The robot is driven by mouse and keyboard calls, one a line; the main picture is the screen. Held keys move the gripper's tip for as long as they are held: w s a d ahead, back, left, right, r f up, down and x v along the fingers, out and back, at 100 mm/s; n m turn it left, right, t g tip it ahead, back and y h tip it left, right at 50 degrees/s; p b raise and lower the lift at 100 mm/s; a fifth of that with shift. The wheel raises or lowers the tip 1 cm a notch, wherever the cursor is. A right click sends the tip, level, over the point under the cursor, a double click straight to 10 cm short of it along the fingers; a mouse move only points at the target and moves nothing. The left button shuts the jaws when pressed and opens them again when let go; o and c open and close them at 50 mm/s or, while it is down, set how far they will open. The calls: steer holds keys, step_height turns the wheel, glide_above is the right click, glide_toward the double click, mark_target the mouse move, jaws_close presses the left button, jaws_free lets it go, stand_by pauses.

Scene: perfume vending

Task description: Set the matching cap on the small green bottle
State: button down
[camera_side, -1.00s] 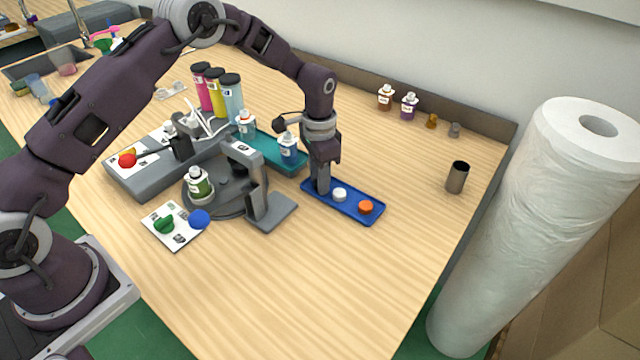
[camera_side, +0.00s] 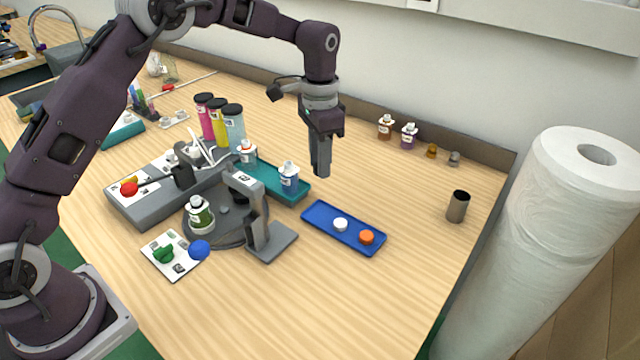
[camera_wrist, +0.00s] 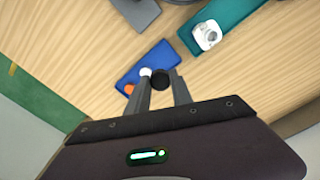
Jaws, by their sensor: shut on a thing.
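The small green bottle (camera_side: 200,219) stands upright on the dark round turntable, with a white neck and pump top showing. My gripper (camera_side: 321,174) is raised above the back of the blue tray (camera_side: 318,213), well to the right of the bottle. In the wrist view my gripper (camera_wrist: 162,84) is shut on a round black cap (camera_wrist: 160,79) held between the fingertips. The cap cannot be made out in the side view. A white cap (camera_side: 340,224) and an orange cap (camera_side: 367,237) lie in the blue tray, whose left end is empty.
A grey bracket (camera_side: 258,215) rises at the turntable's right edge, between bottle and blue tray. A teal tray (camera_side: 265,178) holds a blue bottle (camera_side: 289,178) and another bottle (camera_side: 247,153).

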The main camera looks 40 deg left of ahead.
step_height(320, 180, up, 8)
steer(key=s+a+n, duration=0.2)
steer(key=s+a, duration=0.3)
steer(key=a, duration=0.5)
steer(key=n, duration=0.4)
glide_above(194, 199)
step_height(194, 199, down, 4)
steer(key=shift+f, duration=3.4)
steer(key=shift+f, duration=0.7)
steer(key=c, duration=1.1)
jaws_free()
steer(key=shift+o, duration=0.4)
